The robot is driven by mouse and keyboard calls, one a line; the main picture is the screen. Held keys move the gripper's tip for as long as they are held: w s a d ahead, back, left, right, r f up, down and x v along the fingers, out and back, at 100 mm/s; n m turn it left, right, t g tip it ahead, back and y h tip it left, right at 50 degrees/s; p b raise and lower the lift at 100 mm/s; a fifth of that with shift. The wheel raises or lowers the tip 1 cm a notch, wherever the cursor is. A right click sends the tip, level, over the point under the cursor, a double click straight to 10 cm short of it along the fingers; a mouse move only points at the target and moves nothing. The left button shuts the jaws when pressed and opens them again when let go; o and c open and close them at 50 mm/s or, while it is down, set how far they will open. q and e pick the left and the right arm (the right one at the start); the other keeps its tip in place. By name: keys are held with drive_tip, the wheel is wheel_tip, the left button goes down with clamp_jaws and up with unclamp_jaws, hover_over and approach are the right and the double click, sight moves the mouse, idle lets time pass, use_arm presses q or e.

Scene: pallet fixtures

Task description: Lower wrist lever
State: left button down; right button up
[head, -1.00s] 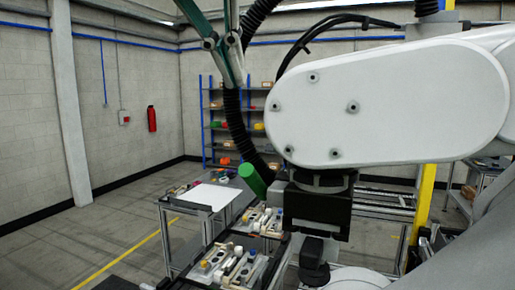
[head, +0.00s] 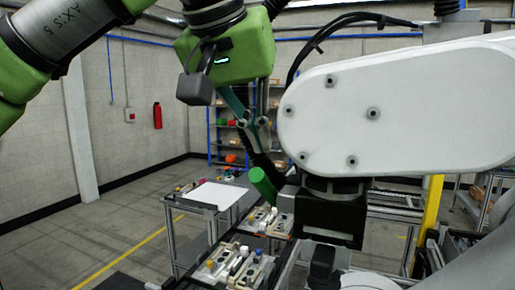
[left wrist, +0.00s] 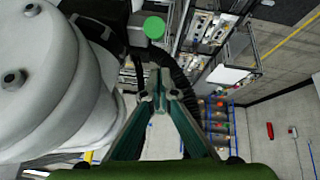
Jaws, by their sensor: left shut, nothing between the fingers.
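The wrist lever shows as a green cylindrical grip (head: 263,186), tilted up and to the left, beside the dark wrist block (head: 331,215) of the white robot arm (head: 395,110). Its round green end also shows in the left wrist view (left wrist: 154,27). My left gripper (head: 256,123) hangs from above, left of the white arm and above the lever in the head view. Its teal fingers are shut and empty, and they look apart from the grip. In the left wrist view the fingertips (left wrist: 160,77) sit close together below the lever's end. My right gripper is not in view.
The white arm fills the right side. A black corrugated hose (head: 266,165) runs behind my fingers. Pallet fixtures (head: 235,265) with small parts stand below the lever. A white-topped table (head: 211,196) is to the left. Free floor lies at the left.

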sight(267, 188)
use_arm(q)
drive_tip(key=shift+s+a+f, duration=0.1)
drive_tip(key=shift+s+f, duration=0.4)
drive_tip(key=shift+s, duration=0.3)
drive_tip(key=shift+s+a+f, duration=0.1)
drive_tip(key=shift+s+f, duration=0.35)
drive_tip(key=shift+s, duration=0.3)
drive_tip(key=shift+w, duration=0.1)
drive_tip(key=shift+w+f, duration=0.1)
drive_tip(key=shift+w, duration=0.05)
drive_tip(key=shift+d, duration=0.1)
